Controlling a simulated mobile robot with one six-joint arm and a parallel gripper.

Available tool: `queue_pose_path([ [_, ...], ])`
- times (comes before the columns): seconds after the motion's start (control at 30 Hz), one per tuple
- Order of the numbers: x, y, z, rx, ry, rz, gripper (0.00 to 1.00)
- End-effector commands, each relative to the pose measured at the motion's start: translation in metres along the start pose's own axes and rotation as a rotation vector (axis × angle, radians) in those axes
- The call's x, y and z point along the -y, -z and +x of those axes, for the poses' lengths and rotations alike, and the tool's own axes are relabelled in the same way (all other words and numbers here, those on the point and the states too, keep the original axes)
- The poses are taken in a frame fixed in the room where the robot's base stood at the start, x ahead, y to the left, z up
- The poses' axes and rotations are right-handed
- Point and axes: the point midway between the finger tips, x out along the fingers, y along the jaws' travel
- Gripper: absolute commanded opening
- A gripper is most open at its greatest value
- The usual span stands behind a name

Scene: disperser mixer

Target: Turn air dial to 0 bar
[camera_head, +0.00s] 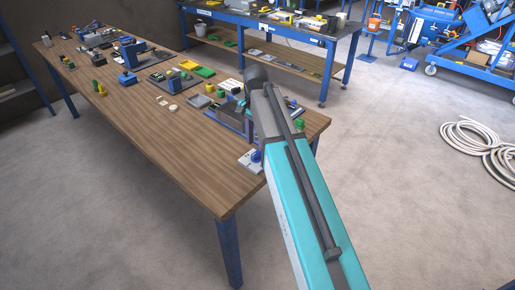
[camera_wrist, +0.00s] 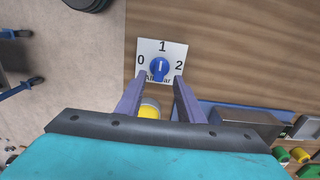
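The air dial is a blue knob (camera_wrist: 160,68) on a white plate (camera_wrist: 146,47) marked 0 at left, 1 at top and 2 at right. The knob's ridge looks roughly upright, toward the 1. Part of the lettering below it is covered by the fingers. In the head view the dial plate (camera_head: 247,161) lies at the near right end of the wooden table. My gripper (camera_wrist: 160,79) is open, its two purple-grey fingers apart, tips just below and to either side of the knob. I cannot tell if they touch the plate. The head view does not show the fingers clearly.
A yellow-topped cylinder (camera_wrist: 150,108) shows between the fingers. A grey metal block (camera_wrist: 246,122) and green and yellow parts (camera_wrist: 290,156) are at right. The wooden table (camera_head: 178,140) holds several tools farther back. Its near left surface is clear.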

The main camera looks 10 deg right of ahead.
Motion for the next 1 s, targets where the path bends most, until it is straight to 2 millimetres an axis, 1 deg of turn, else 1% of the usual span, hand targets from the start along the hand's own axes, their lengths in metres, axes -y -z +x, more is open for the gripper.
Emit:
queue_pose_path([
  [0.2,-0.001,-0.001,0.022,0.001,-0.001,-0.001,0.34],
  [0.4,0.0,-0.001,0.038,0.001,-0.001,-0.001,0.34],
  [0.6,0.0,-0.001,0.046,0.0,0.0,-0.001,0.34],
  [0.87,0.001,-0.001,0.046,0.0,0.0,-0.002,0.34],
  [0.9,0.001,-0.001,0.046,0.0,0.0,-0.002,0.33],
  [0.97,0.001,-0.001,0.046,0.0,0.0,-0.002,0.23],
  [1.0,0.001,-0.001,0.046,0.0,0.0,-0.002,0.16],
])
